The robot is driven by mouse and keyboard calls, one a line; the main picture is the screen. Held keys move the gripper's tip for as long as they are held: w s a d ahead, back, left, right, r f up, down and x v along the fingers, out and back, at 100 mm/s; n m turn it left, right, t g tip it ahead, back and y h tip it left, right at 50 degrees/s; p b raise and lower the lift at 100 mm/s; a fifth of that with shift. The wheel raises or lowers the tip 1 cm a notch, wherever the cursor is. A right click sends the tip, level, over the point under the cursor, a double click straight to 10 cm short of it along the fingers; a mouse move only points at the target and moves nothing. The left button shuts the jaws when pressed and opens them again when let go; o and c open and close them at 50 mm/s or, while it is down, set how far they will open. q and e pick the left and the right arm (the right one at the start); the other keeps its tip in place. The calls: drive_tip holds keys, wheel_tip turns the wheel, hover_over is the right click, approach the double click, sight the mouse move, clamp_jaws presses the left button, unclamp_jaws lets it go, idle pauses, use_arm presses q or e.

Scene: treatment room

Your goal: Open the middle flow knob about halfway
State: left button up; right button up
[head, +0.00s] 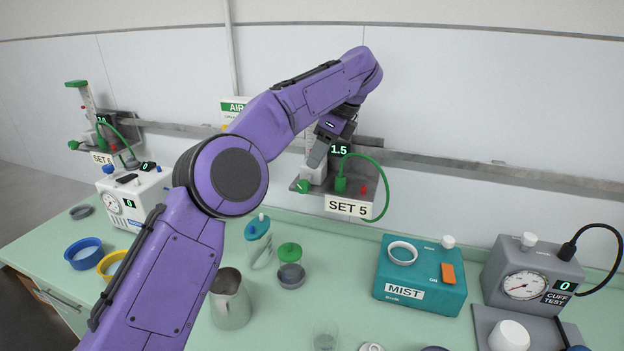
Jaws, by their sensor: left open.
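A flow unit stands on the wall rail in the middle of the view, with a plate "SET 5" (349,206) and a display (339,150) reading 1.5. Its green flow knob (303,186) is at the lower left of the unit. My left gripper (317,158) is open in front of the unit, just above the knob and seemingly apart from it. My arm and gripper hide the unit's upper part. A second flow unit at far left has a plate "SET 6" (102,158) and its own green knob (74,145). My right gripper is out of view.
A green hose (383,185) loops at the unit's right, beside a red part (363,190). Below on the counter are a steel jug (230,300), a teal MIST box (420,275) and a grey cuff tester (528,278). The wall rail (480,172) runs right.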

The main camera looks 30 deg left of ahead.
sight(306, 182)
use_arm(q)
drive_tip(key=x, duration=0.8)
drive_tip(key=shift+s+a+f+b, duration=0.1)
drive_tip(key=shift+a+f+b, duration=0.05)
drive_tip(key=shift+f+b, duration=0.2)
drive_tip(key=shift+s+r, duration=0.15)
drive_tip(key=shift+c, duration=0.6)
clamp_jaws()
